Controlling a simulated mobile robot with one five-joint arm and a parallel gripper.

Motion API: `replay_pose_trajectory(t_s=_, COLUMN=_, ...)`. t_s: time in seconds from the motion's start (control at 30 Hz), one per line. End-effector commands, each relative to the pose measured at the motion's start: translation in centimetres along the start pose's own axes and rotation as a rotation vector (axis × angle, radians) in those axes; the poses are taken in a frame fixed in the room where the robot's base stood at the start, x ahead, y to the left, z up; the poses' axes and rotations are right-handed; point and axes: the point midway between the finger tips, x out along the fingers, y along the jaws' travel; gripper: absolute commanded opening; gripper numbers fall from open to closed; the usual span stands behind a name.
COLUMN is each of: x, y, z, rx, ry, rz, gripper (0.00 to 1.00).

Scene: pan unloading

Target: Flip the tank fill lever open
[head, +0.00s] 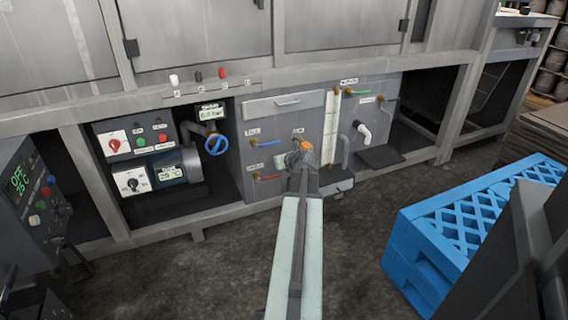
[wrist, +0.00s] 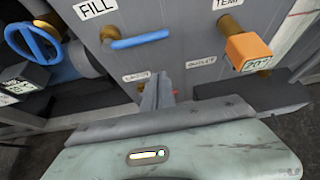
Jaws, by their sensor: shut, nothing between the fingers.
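The fill lever (head: 268,143) is a blue bar on a brass fitting, beside the FILL label on the grey panel. It also shows in the wrist view (wrist: 140,40), where it lies nearly horizontal, reaching right from its fitting. My gripper (wrist: 157,88) is shut and empty, its fingers pointing at the panel below the lever in the picture. A gap shows between the fingertips and the lever. In the head view my gripper (head: 296,159) is right of and below the lever, small and partly merged with the arm behind it.
An orange temperature gauge (wrist: 250,50) sticks out right of the fill lever. A red lever (head: 268,177) sits lower on the panel. A blue handwheel (head: 215,145) is to the left. Blue pallets (head: 450,220) stand at right. The floor in front is partly clear.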

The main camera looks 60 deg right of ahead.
Motion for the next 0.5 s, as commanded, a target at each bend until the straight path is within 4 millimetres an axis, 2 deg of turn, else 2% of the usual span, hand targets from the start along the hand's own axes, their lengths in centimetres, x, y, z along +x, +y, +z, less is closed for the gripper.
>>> replay_pose_trajectory(t_s=0.03, x=1.6, y=-0.1, z=-0.3, rx=0.000, ry=0.000, rz=0.001, gripper=0.00)
replay_pose_trajectory(t_s=0.2, x=4.7, y=-0.1, z=-0.3, rx=0.000, ry=0.000, rz=0.001, gripper=0.00)
replay_pose_trajectory(t_s=0.3, x=3.1, y=0.0, z=2.5, rx=0.000, ry=0.000, rz=0.000, gripper=0.00)
replay_pose_trajectory(t_s=0.5, x=2.6, y=0.0, z=4.0, rx=0.001, ry=0.000, rz=0.000, gripper=0.00)
